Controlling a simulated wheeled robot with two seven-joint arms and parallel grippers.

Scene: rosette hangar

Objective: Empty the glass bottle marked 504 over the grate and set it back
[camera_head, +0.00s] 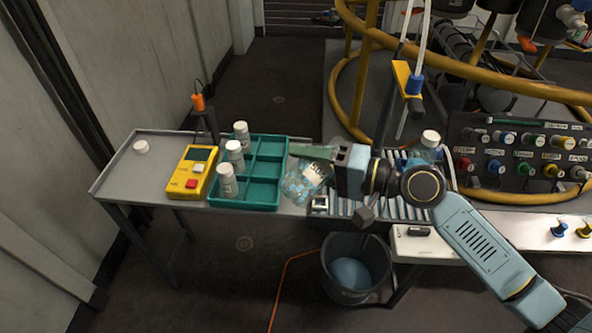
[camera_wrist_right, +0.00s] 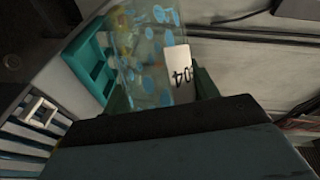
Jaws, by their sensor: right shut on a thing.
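My right gripper (camera_head: 322,163) is shut on a clear glass bottle (camera_head: 300,190) with blue spots in it. The bottle is tilted and held in front of the teal tray's right side, near the left end of the slatted grate (camera_head: 385,207). Its white label is partly covered in the head view. In the wrist view, the bottle (camera_wrist_right: 145,60) sits between the green fingers, and its label shows upside-down digits ending in 04. The grate's slats (camera_wrist_right: 22,130) show at the lower left there. My left gripper is not in view.
The teal divided tray (camera_head: 262,198) stands left of the bottle, with several white-capped bottles (camera_head: 227,182) along its left side. A yellow device (camera_head: 193,170) and white cap (camera_head: 141,147) lie further left. A dark bucket (camera_head: 350,292) is below the grate. Another capped bottle (camera_head: 431,138) stands behind my arm.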

